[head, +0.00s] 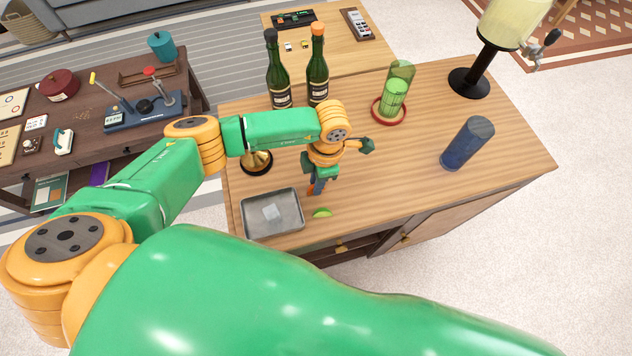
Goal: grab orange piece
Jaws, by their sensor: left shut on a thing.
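The orange piece (310,190) shows as a small patch of orange at the fingertips of my left gripper (315,188). The gripper points down over the wooden counter and is shut on the piece, and the fingers hide most of it. I cannot tell whether the piece touches the counter. A green lime piece (321,212) lies on the counter just in front of the gripper. A grey metal tray (288,232) with a pale, clear cube in it is to the left of the gripper. My right gripper is not in view.
Two dark green bottles (277,75) stand behind my left arm. A brass-coloured object (257,162) is partly under the arm. The counter's middle is clear.

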